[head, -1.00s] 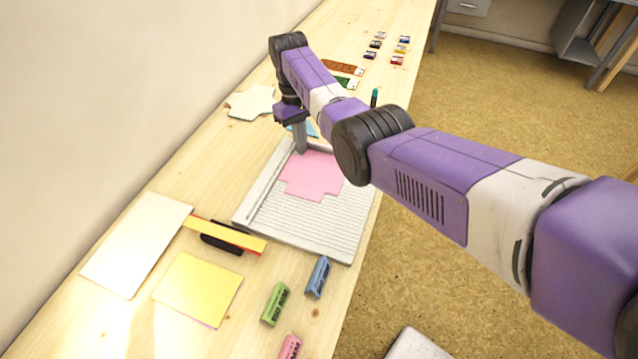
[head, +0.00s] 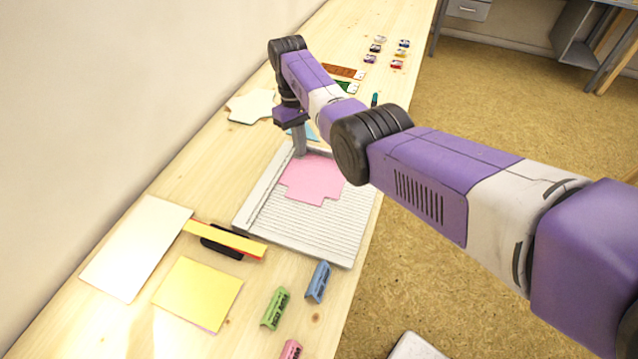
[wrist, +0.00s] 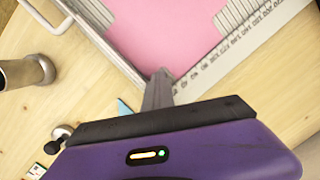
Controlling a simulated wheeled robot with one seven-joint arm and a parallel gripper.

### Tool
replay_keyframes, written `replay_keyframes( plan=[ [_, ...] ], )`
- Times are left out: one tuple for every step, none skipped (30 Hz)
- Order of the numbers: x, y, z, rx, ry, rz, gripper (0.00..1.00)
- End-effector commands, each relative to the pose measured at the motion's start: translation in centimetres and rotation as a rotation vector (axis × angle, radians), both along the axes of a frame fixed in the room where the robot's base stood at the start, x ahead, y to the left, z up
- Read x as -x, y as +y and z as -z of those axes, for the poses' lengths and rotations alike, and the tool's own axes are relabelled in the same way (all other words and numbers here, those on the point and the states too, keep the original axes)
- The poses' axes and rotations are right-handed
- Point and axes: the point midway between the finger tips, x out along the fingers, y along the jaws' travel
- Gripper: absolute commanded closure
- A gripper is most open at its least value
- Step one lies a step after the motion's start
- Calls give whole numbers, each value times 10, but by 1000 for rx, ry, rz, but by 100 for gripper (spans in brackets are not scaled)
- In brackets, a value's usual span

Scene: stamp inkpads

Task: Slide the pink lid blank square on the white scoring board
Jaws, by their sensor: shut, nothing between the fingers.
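The pink lid blank (head: 312,181) lies flat on the ribbed white scoring board (head: 310,228), toward the board's far part. It has notched corners. My gripper (head: 300,153) points down at the blank's far left, near the board's raised left edge. In the wrist view the shut, empty fingertips (wrist: 161,76) are at a corner of the pink blank (wrist: 175,35), beside the board's numbered ruler edge (wrist: 240,45). I cannot tell whether they touch the blank.
Yellow card (head: 199,292), a white sheet (head: 137,247) and a yellow strip (head: 225,238) lie nearer on the bench. Green (head: 275,308) and blue (head: 318,282) blocks stand near the board. White card pieces (head: 251,106) and several small inkpads lie farther off.

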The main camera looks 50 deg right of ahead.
Motion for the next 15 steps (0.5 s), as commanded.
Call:
replay_keyframes(
  plan=[
    [-50,-37,-37,110,-197,14,100],
    [-50,-37,-39,110,-197,14,100],
    [-50,-37,-42,110,-198,14,100],
    [-50,-37,-45,110,-198,14,100],
    [-50,-37,-47,110,-198,14,100],
    [-50,-37,-50,110,-198,14,100],
    [-50,-37,-52,110,-197,14,100],
    [-50,-37,-54,110,-197,14,100],
    [-50,-37,-57,110,-198,14,100],
    [-50,-37,-59,110,-198,14,100],
    [-50,-37,-62,110,-198,14,100],
    [-50,-37,-65,110,-198,14,100],
    [-50,-37,-67,110,-198,14,100],
    [-50,-37,-69,110,-198,14,100],
    [-50,-37,-72,110,-198,14,100]
  ],
)
